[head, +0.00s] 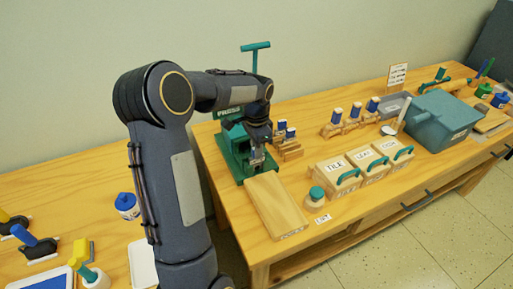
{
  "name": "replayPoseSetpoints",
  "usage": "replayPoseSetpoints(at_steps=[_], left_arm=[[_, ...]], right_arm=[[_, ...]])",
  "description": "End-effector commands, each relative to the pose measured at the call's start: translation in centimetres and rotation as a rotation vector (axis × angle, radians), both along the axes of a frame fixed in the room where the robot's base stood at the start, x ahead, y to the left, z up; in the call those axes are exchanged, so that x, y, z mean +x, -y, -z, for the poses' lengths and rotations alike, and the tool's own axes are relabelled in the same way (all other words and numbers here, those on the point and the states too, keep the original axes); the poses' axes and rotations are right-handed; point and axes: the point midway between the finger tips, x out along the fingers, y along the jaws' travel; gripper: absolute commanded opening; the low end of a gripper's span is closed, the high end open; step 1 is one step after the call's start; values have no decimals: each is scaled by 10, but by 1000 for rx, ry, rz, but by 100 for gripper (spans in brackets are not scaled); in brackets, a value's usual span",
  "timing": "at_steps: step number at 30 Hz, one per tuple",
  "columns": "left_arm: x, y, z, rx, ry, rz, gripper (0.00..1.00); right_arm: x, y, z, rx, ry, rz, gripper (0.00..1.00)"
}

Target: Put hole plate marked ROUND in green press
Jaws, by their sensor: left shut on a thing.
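The green press (235,150) stands near the left end of the right-hand table, with a T-shaped green handle (255,46) rising above it and a "PRESS" sign. My left gripper (257,161) points down at the press's front right side. It is shut on a small greyish piece, seemingly the hole plate; its ROUND marking cannot be read. My arm and gripper hide much of the press, so I cannot tell whether the piece touches it. My right gripper is not in view.
A wooden board (276,206) lies just in front of the press. Lidded wooden boxes (338,178) with green handles stand to the right, beside a small green-topped jar (315,197). A blue-grey bin (440,120) stands farther right.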

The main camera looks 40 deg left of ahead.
Motion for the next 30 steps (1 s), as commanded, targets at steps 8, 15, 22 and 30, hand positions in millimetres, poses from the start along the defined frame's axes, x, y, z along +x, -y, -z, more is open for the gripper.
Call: replayPoseSetpoints(at_steps=[8, 15, 22, 30], left_arm=[[0, 0, 0, 0, 1, 0, 29], [0, 0, 0, 0, 0, 0, 40], [0, 0, -5, 0, 0, 0, 40], [0, 0, -27, 1, 0, -1, 40]], right_arm=[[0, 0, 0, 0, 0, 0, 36], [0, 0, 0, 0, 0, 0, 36], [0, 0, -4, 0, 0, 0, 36], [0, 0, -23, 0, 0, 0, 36]])
